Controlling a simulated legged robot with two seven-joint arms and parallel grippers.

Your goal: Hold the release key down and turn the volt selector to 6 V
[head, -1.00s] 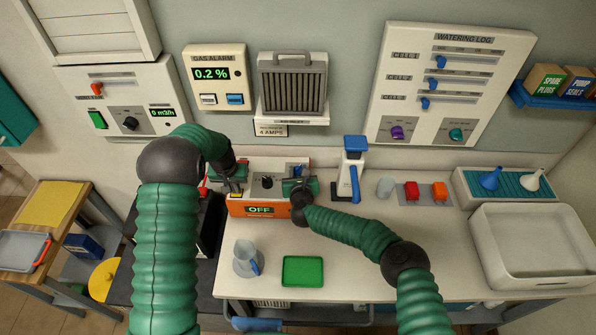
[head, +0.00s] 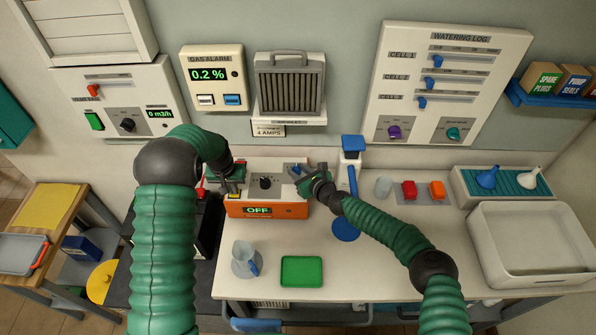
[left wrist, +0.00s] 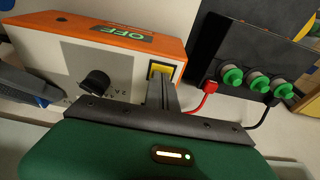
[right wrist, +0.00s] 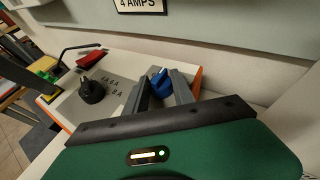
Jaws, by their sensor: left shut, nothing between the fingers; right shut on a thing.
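The charger (head: 266,211) is a white-topped orange box whose display reads OFF. The volt selector (head: 296,168), a blue knob, is at its top right. My right gripper (head: 303,176) is shut on it; in the right wrist view the fingers lie either side of the blue knob (right wrist: 160,82). Its scale is hidden there. The yellow release key (left wrist: 160,70) is at the charger's other end. My left gripper (head: 236,186) is shut and empty, its fingertips (left wrist: 160,84) at the key, covering part of it. I cannot tell how far down the key is.
A black knob (head: 265,182) sits between my grippers on the charger. A dark battery (left wrist: 245,55) with green caps and a red clamp is beside it. A jug (head: 245,258) and green tray (head: 302,271) lie in front.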

